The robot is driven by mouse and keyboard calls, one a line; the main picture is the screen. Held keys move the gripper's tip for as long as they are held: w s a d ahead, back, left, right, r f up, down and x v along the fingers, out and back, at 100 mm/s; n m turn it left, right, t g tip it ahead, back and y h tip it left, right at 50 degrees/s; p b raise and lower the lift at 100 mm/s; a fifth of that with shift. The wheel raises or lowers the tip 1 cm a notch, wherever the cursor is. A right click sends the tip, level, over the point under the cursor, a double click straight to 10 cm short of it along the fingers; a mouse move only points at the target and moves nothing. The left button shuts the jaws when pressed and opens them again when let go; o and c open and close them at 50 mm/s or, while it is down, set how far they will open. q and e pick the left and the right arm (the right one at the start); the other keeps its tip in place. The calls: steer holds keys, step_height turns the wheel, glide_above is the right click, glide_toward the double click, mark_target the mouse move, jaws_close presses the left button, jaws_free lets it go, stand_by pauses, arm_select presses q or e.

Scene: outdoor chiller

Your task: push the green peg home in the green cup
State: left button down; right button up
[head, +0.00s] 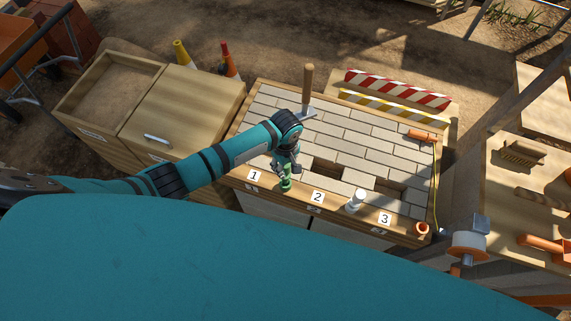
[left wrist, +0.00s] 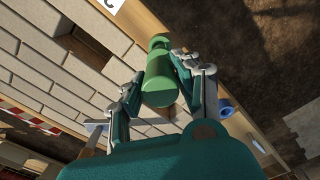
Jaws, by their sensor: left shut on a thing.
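My left gripper (head: 287,172) is at the front edge of the brick-topped bench, between the labels 1 and 2. It is shut on the green peg (left wrist: 158,82), whose body sits between the two fingers in the left wrist view. The peg also shows below the fingers in the head view (head: 286,184). A short green round piece (left wrist: 160,42) at the far end of the peg looks like the green cup on the wooden edge. I cannot tell how deep the peg sits in it. My right gripper is not in view.
A white peg (head: 357,198) stands between labels 2 and 3, and an orange cup (head: 422,228) is at the right corner. A blue cup (left wrist: 227,107) is on the wooden edge.

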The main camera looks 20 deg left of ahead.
arm_select(q)
steer(key=shift+f+b, duration=0.6)
steer(key=shift+f, duration=0.65)
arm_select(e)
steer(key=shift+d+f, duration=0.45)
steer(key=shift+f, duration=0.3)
arm_select(q)
steer(key=shift+f, duration=0.15)
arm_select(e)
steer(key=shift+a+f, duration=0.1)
arm_select(q)
steer(key=shift+f+b, duration=0.5)
steer(key=shift+f, duration=0.15)
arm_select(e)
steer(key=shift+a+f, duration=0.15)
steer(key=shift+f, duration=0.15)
arm_select(q)
steer(key=c, duration=0.9)
jaws_free()
steer(key=o, duration=0.5)
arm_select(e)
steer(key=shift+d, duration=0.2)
